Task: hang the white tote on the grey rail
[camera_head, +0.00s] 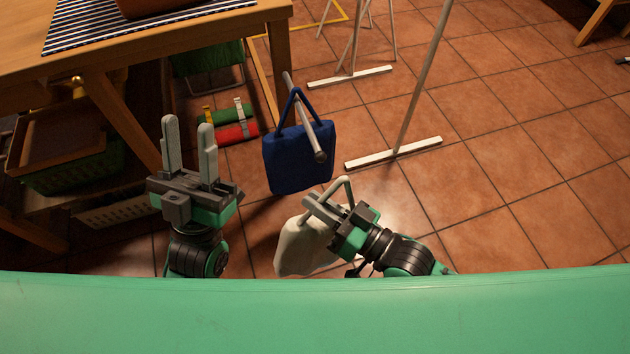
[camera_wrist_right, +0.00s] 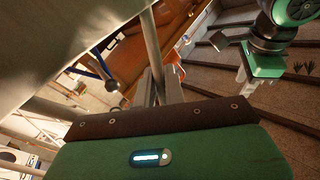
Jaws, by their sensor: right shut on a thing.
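The white tote (camera_head: 303,248) hangs from my right gripper (camera_head: 318,206), which is shut on its handle; the arched handle (camera_head: 347,186) sticks up past the fingers. In the right wrist view a pale handle bar (camera_wrist_right: 151,45) runs up from the fingers (camera_wrist_right: 157,92). The grey rail (camera_head: 303,118) is a rod with a round knob at its near end, above and apart from the tote. A blue bag (camera_head: 298,160) hangs on the rail by its handle. My left gripper (camera_head: 189,140) is open and empty, left of the blue bag, fingers pointing up in the picture.
A wooden table (camera_head: 210,35) with a striped cloth is at upper left. Crates (camera_head: 62,150) and red and green rolls (camera_head: 235,125) lie beneath or beside it. A pale stand (camera_head: 395,150) with a slanted pole stands to the right. The tiled floor at right is mostly clear.

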